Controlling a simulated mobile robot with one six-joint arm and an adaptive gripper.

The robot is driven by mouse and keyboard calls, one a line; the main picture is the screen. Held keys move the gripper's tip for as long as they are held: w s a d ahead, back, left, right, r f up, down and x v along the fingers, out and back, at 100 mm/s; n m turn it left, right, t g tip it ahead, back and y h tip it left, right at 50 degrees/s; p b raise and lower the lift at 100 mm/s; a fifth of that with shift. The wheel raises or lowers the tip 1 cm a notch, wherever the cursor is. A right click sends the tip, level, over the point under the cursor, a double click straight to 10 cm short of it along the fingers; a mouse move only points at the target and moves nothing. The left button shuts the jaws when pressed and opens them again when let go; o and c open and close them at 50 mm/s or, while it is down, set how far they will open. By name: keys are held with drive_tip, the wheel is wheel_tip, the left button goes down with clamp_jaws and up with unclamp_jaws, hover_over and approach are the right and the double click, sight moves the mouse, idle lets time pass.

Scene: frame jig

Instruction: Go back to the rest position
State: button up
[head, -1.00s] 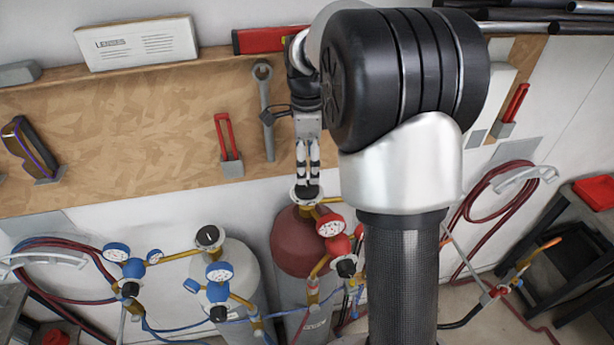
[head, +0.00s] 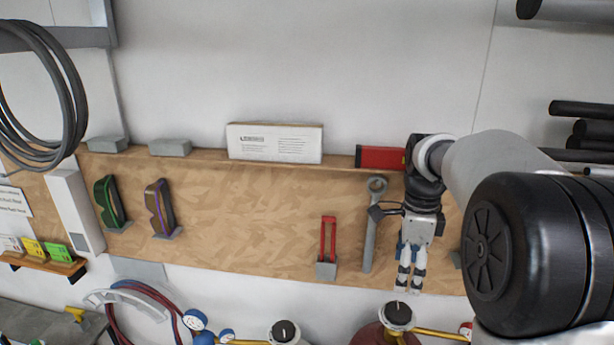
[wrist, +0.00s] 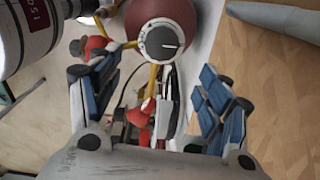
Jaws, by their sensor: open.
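My gripper (head: 408,282) hangs pointing down at the right of the head view, in front of the lower edge of the wooden wall board. In the wrist view my gripper (wrist: 160,95) has its two blue-padded fingers spread apart with nothing held between them. Below it in the head view is the black-and-white valve knob (head: 398,313) on top of the dark red cylinder (head: 371,335). In the wrist view the knob (wrist: 161,42) lies beyond the fingertips, apart from them.
The wooden board (head: 265,215) carries a wrench (head: 373,225), a red-handled tool (head: 328,247) and dark holders (head: 159,208). A white box (head: 275,142) and a red case (head: 380,157) stand on its ledge. A second cylinder's knob (head: 284,331) is left of the red one. Dark pipes (head: 585,130) are at the right.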

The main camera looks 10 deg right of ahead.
drive_tip(key=s+a+f+n+t+b, duration=0.1)
drive_tip(key=s+a+f+n+b, duration=0.2)
drive_tip(key=s+a+n+b, duration=0.3)
drive_tip(key=s+a+f+n+t+b, duration=0.1)
drive_tip(key=s+a+f+n+b, duration=0.25)
drive_tip(key=s+n+b, duration=0.35)
drive_tip(key=s+a+f+n+t+b, duration=0.2)
drive_tip(key=s+a+f+n+b, duration=0.2)
drive_tip(key=s+f+n, duration=0.5)
drive_tip(key=s+f+b, duration=0.2)
drive_tip(key=s+f, duration=0.1)
drive_tip(key=shift+s+f+n+t, duration=0.2)
drive_tip(key=shift+f+n+t, duration=0.1)
drive_tip(key=shift+f, duration=0.05)
